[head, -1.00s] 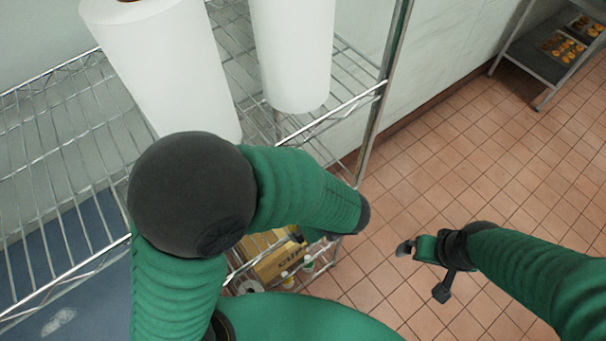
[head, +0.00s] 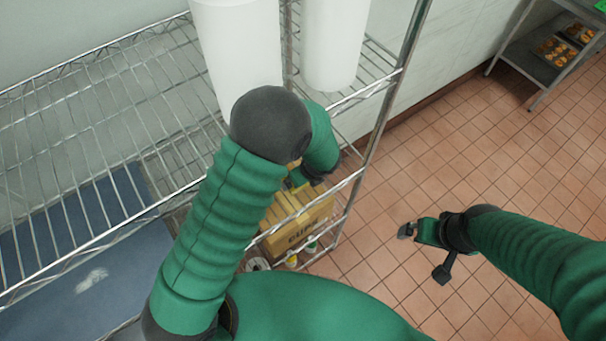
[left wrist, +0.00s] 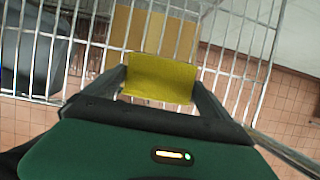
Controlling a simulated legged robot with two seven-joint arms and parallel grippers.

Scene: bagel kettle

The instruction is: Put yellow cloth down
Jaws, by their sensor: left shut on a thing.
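The yellow cloth (left wrist: 160,80) shows in the left wrist view, held between the two fingers of my left gripper (left wrist: 160,84). It is above a wire shelf, with wires and a cardboard box visible beyond it; I cannot tell whether it touches the wires. In the head view my left arm hides most of that gripper and the cloth. My right gripper (head: 423,252) has its fingers apart and is empty, over the tiled floor.
A wire shelf rack (head: 100,130) fills the left, with bare room on its upper shelf. Two white rolls (head: 238,50) stand at its back. A cardboard box (head: 305,228) sits on a lower level. A tray rack (head: 545,60) stands far right.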

